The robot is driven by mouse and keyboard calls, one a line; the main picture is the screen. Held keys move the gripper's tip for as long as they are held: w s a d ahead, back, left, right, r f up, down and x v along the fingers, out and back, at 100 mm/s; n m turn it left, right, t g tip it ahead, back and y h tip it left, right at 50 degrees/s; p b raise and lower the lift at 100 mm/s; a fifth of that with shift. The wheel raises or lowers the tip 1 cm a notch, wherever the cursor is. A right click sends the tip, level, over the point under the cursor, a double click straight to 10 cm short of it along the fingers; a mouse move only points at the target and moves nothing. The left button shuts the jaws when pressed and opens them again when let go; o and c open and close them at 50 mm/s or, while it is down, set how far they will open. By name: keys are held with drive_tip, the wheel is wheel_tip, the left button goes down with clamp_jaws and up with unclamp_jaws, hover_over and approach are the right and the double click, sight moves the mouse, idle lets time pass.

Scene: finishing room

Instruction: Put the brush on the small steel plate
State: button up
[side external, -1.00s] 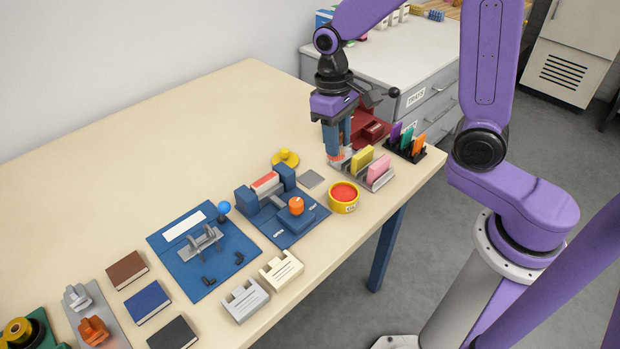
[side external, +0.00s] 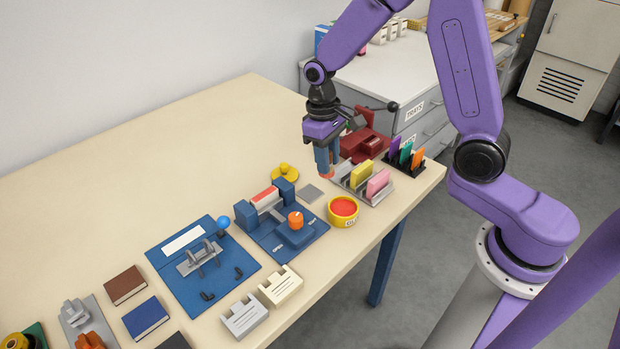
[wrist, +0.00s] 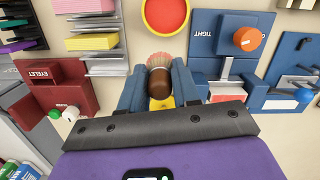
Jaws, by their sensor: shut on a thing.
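The brush has a brown rounded handle (wrist: 160,88) and pinkish bristles (wrist: 160,60) in the wrist view. My gripper (wrist: 160,92) is shut on it, with one blue finger on each side of the handle. In the side view my gripper (side external: 327,168) hangs above the table, fingers down, and only a bit of the brush's reddish bristles (side external: 326,176) shows below the fingertips. The small steel plate (side external: 311,193) lies flat and bare on the table, just left of and nearer than my gripper. I cannot make the plate out in the wrist view.
A yellow pot with red contents (side external: 343,211) stands right of the plate. A blue clamp device (side external: 282,226) is on its left, and a yellow knobbed piece (side external: 284,173) behind it. A card rack (side external: 365,183) and a red device (side external: 366,143) are right of my gripper.

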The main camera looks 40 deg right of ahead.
drive_tip(key=w+f, duration=0.1)
drive_tip(key=f, duration=0.1)
drive_tip(key=w+f, duration=0.1)
drive_tip(key=w, duration=0.1)
drive_tip(key=w+f, duration=0.1)
drive_tip(key=f, duration=0.1)
drive_tip(key=shift+w+a+f, duration=0.25)
drive_tip(key=shift+w+f, duration=0.05)
drive_tip(key=shift+w, duration=0.05)
drive_tip(key=shift+w+f, duration=0.15)
drive_tip(key=shift+f, duration=1.5)
drive_tip(key=shift+f, duration=0.1)
drive_tip(key=o, duration=1.1)
drive_tip(key=shift+c, duration=0.2)
